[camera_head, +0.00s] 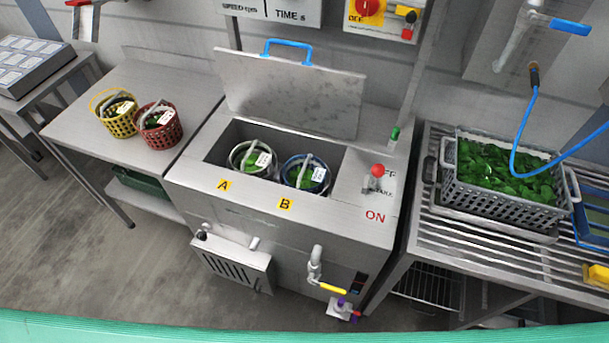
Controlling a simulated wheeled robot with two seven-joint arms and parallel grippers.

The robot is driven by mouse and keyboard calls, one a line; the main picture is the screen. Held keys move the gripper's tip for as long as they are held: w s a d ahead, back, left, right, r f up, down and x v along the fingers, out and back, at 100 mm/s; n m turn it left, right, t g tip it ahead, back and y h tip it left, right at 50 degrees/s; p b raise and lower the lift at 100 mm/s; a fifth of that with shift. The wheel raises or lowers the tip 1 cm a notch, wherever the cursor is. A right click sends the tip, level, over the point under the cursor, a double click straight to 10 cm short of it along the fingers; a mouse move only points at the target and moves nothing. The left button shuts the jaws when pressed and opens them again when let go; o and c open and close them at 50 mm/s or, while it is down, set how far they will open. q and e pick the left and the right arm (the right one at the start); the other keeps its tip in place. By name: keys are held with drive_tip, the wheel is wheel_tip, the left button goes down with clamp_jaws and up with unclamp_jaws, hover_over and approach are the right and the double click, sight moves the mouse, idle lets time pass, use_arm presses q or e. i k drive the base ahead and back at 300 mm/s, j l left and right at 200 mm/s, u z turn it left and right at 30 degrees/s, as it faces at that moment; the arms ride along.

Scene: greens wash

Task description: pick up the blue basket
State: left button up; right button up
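The blue basket (286,178) sits in the open well of the steel washer, in the right-hand place behind the yellow label B (285,204). Its blue rim shows, with a grey handle across the top, a white tag and green leaves inside. Its lower part is hidden by the washer's front wall. A grey-white basket (233,160) with leaves sits beside it on the left, behind label A (223,185). Neither of my grippers shows in this view.
The washer lid (290,95) stands open behind the well. A red-knobbed lever (377,171) is right of it. A yellow basket (121,122) and a red basket (164,133) stand on the left table. A grey crate (500,193) of leaves is on the right slatted table, below a blue hose (520,130).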

sight(304, 178)
drive_tip(key=j+z, duration=0.55)
drive_tip(key=z, duration=0.15)
drive_tip(key=j+z, duration=0.25)
drive_tip(key=z, duration=0.15)
drive_tip(key=k, duration=0.05)
